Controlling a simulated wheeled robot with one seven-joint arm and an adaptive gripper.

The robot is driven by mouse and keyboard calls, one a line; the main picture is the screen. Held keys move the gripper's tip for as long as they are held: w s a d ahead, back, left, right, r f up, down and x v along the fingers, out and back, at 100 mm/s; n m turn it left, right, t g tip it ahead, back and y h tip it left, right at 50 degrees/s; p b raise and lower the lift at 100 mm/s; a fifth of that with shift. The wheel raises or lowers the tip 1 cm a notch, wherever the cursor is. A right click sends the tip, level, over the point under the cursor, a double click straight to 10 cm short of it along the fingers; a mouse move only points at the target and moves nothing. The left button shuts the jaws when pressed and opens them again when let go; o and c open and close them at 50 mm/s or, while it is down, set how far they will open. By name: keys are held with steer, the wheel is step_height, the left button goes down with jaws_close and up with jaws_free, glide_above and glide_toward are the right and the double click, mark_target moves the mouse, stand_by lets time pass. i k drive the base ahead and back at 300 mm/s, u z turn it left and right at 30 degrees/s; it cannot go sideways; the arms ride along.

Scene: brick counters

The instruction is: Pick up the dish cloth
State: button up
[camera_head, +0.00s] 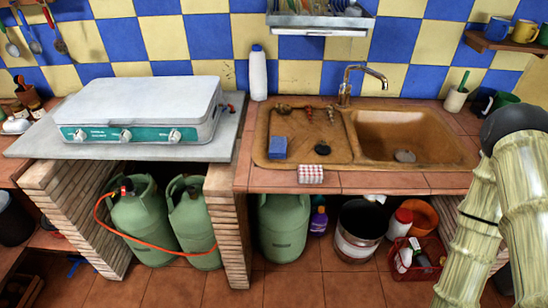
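The dish cloth appears to be the small red-and-white checked cloth (310,174). It lies folded at the front edge of the tiled counter, just in front of the sink's drainboard. My arm's pale green links and dark joint show at the right edge of the head view, well to the right of the cloth. My gripper is out of view, so its opening and anything in it are hidden.
The brown sink (410,137) has a tap (350,82). A blue sponge (278,147) and a dark round item (322,149) lie on its drainboard. A white bottle (258,74) stands behind. A stove (140,110) stands left. Green gas cylinders (145,222) stand below.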

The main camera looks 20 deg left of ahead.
mark_target(279, 146)
steer(key=k, duration=1.1)
steer(key=u, duration=0.65)
steer(key=i, duration=0.75)
steer(key=u, duration=0.45)
steer(key=i, duration=0.85)
steer(key=z, duration=0.85)
steer(key=i, duration=0.85)
steer(key=z, duration=0.1)
steer(key=k, duration=0.5)
